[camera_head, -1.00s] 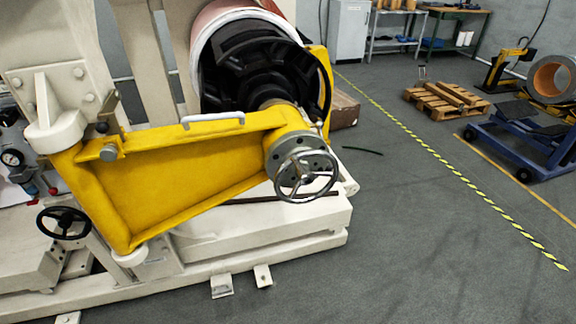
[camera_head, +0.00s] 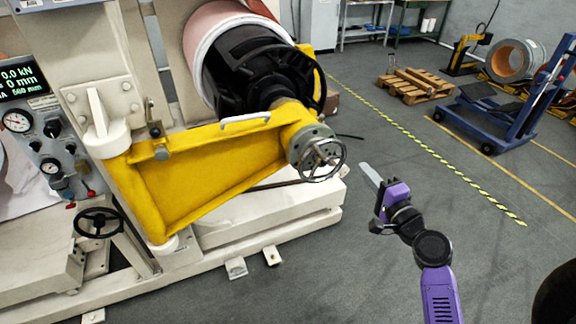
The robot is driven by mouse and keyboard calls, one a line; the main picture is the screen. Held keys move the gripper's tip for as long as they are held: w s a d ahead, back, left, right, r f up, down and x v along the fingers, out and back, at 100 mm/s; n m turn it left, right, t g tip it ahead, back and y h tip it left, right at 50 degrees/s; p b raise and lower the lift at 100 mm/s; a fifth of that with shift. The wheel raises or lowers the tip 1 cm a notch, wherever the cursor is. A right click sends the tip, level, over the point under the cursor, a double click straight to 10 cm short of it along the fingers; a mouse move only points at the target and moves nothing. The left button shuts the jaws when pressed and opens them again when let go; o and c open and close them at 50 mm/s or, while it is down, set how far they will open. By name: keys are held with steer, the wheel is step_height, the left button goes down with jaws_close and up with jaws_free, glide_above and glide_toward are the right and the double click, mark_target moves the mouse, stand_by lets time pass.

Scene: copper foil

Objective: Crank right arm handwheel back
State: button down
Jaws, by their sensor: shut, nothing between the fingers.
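The right arm handwheel (camera_head: 338,160) is a silver spoked wheel on a grey flanged hub at the right end of the yellow swing arm (camera_head: 215,165). My gripper (camera_head: 370,177) is in view to the right of the handwheel, on my purple and black arm. Its fingers are shut and empty, pointing up and left toward the wheel. In the picture a gap of floor shows between the fingertips and the wheel rim. The black chuck (camera_head: 265,75) with the copper-coloured roll (camera_head: 213,25) is behind the yellow arm.
A smaller black handwheel (camera_head: 99,222) and a gauge panel (camera_head: 40,140) are at the left. The cream machine base (camera_head: 270,222) runs below the yellow arm. A blue cart (camera_head: 500,115) and a wooden pallet (camera_head: 413,86) stand at the back right. The grey floor around my arm is clear.

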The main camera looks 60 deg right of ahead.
mark_target(324, 155)
steer(key=w+d+y+p, duration=0.15)
steer(key=w+d, duration=0.25)
steer(key=w, duration=0.6)
steer(key=w+a+f, duration=0.4)
steer(key=w+a, duration=0.1)
steer(key=a, duration=0.2)
step_height(324, 155, down, 12)
steer(key=s+d+f+b, duration=0.1)
steer(key=b, duration=0.9)
steer(key=s+d+f+b, duration=0.1)
steer(key=s+d+b, duration=0.1)
steer(key=s+d, duration=0.3)
steer(key=s+d+r+p, duration=0.3)
steer(key=d+r+p, duration=0.2)
steer(key=d+r, duration=0.4)
steer(key=shift+t, duration=0.3)
steer(key=shift+w+a+r+p, duration=1.15)
steer(key=shift+a+r+p, duration=0.15)
steer(key=shift+a, duration=0.65)
steer(key=shift+w+a+r+p, duration=1.1)
steer(key=shift+a+r+p, duration=0.25)
steer(key=shift+a, duration=0.6)
steer(key=shift+w+a+r+p, duration=1.15)
steer(key=shift+a+p, duration=0.25)
steer(key=shift+a, duration=0.55)
